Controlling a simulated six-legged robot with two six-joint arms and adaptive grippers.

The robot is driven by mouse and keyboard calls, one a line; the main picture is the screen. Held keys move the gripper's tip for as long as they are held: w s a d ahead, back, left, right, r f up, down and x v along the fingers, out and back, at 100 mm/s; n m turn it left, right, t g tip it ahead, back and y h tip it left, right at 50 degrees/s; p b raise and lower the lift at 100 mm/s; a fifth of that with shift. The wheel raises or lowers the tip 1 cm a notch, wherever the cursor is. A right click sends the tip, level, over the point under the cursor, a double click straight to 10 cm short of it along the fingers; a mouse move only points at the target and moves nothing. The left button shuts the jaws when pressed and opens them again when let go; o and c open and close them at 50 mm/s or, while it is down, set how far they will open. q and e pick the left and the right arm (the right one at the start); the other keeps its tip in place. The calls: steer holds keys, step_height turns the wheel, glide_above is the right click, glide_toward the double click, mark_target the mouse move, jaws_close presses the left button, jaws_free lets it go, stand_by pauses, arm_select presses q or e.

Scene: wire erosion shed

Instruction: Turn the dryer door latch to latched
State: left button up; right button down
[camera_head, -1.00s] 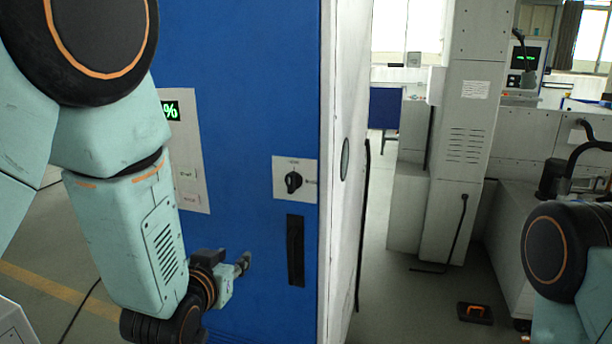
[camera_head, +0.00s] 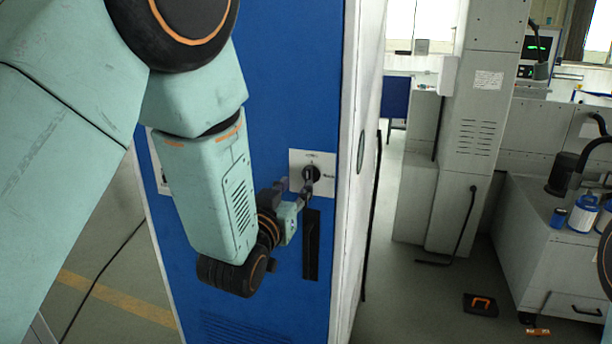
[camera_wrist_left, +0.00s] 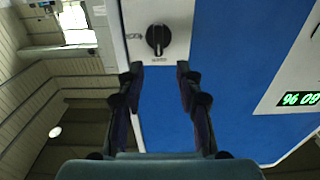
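The dryer door latch is a black round knob (camera_head: 311,175) on a white label plate on the blue dryer front (camera_head: 275,110). In the left wrist view the knob (camera_wrist_left: 158,39) lies just beyond the fingertips, its grip bar running up and down in the picture. My left gripper (camera_head: 294,187) is open and empty, with its fingers pointing at the knob. In the left wrist view its two fingers (camera_wrist_left: 160,69) stand apart, one to each side below the knob, apparently not touching it. The label text is too small to read. My right gripper is not in view.
A black recessed handle (camera_head: 311,245) sits below the knob. The dryer's white side (camera_head: 362,150) is right of it. A green-lit display (camera_wrist_left: 299,98) shows in the wrist view.

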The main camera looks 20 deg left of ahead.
mark_target(307, 174)
arm_select(q)
steer(key=w, duration=0.1)
steer(key=w+d, duration=0.1)
steer(key=shift+w+r, duration=0.15)
steer(key=shift+w, duration=0.15)
steer(key=w, duration=0.2)
steer(key=w+a+f+p, duration=0.1)
steer(key=w, duration=0.1)
steer(key=shift+w+a, duration=0.1)
steer(key=shift+s+d+r, duration=0.4)
steer(key=shift+d, duration=0.05)
steer(key=shift+w+f, duration=0.15)
steer(key=shift+w, duration=0.1)
steer(key=shift+c, duration=0.7)
steer(key=shift+w+a+f, duration=0.2)
steer(key=shift+w+a, duration=0.05)
steer(key=shift+a, duration=0.05)
steer(key=c, duration=0.3)
steer(key=shift+c, duration=0.8)
steer(key=shift+s+d+r, duration=0.25)
jaws_close()
steer(key=shift+w+a, duration=0.1)
steer(key=shift+a, duration=0.05)
steer(key=shift+w, duration=0.15)
